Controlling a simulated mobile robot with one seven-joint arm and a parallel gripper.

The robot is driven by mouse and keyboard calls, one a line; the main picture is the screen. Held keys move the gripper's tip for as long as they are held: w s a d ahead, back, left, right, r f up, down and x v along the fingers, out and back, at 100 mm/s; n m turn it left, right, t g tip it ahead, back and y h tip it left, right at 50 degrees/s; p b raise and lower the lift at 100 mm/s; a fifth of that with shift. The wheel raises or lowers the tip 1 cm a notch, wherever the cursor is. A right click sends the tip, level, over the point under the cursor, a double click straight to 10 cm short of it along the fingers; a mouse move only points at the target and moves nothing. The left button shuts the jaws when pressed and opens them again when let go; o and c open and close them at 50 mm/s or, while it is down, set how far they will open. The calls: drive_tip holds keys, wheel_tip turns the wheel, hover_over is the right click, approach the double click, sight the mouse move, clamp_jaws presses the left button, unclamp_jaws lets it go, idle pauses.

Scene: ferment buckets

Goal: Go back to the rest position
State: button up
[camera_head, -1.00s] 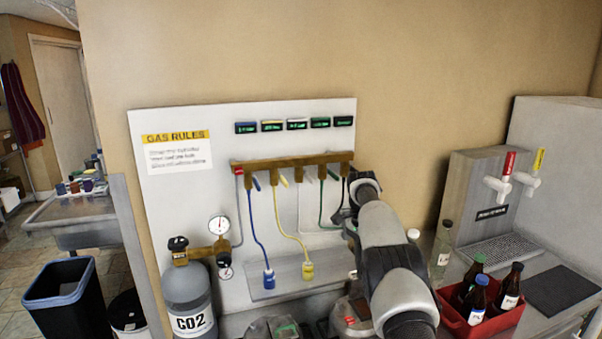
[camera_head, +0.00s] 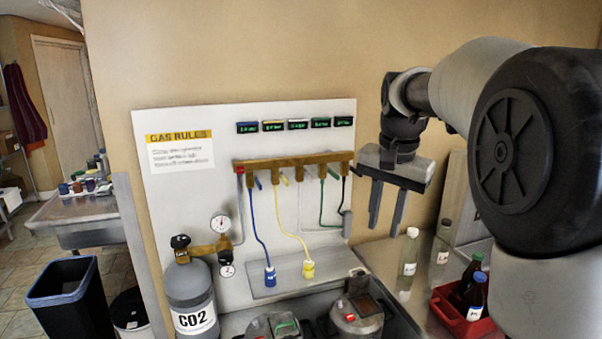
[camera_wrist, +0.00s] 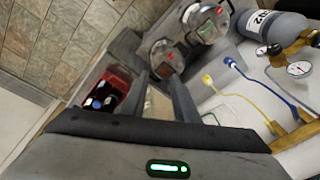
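My gripper (camera_head: 385,208) hangs fingers-down in front of the wall, to the right of the gas panel (camera_head: 190,185). Its two fingers are spread apart with nothing between them in the head view. In the wrist view the fingers (camera_wrist: 158,100) are also apart and empty. My arm comes in from the right and hides part of the tap stand and the counter behind it.
Two metal buckets (camera_head: 357,322) stand below the panel. A CO2 cylinder (camera_head: 190,290) is at left. Blue (camera_head: 270,276) and yellow (camera_head: 308,268) hose ends sit on a shelf. A clear bottle (camera_head: 408,255) and red crate (camera_head: 448,312) stand at right.

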drive_tip(key=s+a+f+n+t, duration=0.1)
drive_tip(key=s+f+n, duration=0.1)
drive_tip(key=s, duration=1)
drive_tip(key=s+a+f+n+t, duration=0.2)
drive_tip(key=s+n, duration=0.3)
drive_tip(key=s, duration=0.8)
drive_tip(key=shift+f+t, duration=0.3)
drive_tip(key=shift+f, duration=0.2)
